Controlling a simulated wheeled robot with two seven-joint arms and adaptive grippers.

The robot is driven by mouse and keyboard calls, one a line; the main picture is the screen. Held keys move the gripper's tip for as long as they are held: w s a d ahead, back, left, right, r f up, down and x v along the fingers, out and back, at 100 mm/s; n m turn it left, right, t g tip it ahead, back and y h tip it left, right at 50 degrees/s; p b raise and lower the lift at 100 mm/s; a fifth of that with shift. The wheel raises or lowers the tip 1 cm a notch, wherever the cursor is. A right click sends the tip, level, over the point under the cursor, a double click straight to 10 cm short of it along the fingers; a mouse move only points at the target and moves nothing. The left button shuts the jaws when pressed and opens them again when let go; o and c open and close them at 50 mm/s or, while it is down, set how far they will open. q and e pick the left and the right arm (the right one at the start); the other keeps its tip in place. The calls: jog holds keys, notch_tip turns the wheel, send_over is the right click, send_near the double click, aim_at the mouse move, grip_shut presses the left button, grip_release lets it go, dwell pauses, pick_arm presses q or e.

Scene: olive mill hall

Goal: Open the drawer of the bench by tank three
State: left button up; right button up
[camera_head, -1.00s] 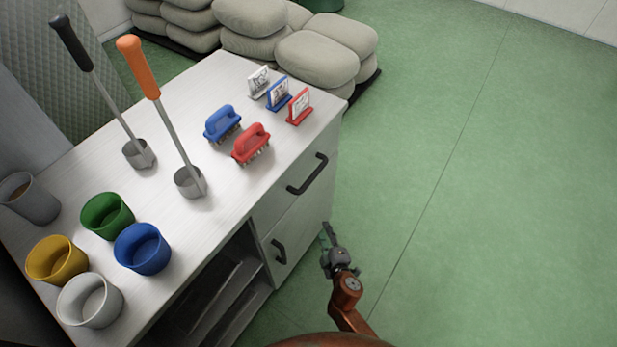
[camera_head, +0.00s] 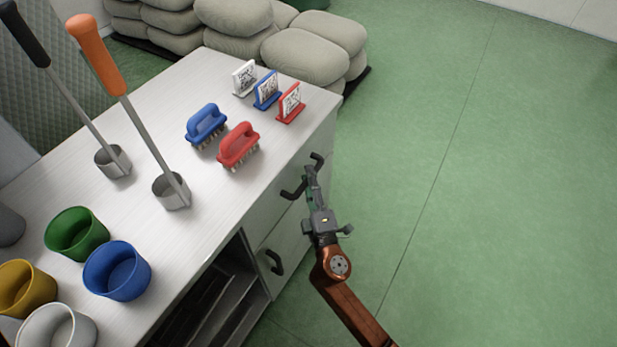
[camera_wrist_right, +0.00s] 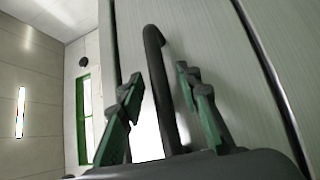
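The bench (camera_head: 214,208) is a white cabinet with a pale top. Its upper drawer front looks flush and closed, with a dark bar handle (camera_head: 292,193). My right gripper (camera_head: 311,172) is at this handle and hides its middle in the head view. In the right wrist view, the handle (camera_wrist_right: 156,70) runs between the two spread green-padded fingers (camera_wrist_right: 163,95), with gaps on both sides. The gripper is open. My left gripper is in neither view.
A lower handle (camera_head: 274,262) sits beside an open shelf space. On top stand blue (camera_head: 206,124) and red (camera_head: 239,145) brushes, small signs, cups and two long-handled ladles. Filled sacks (camera_head: 313,47) lie behind. Green floor (camera_head: 480,190) at right is clear.

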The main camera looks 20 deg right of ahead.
jog(key=shift+w, duration=0.2)
grip_shut()
dwell(0.3)
dwell(0.3)
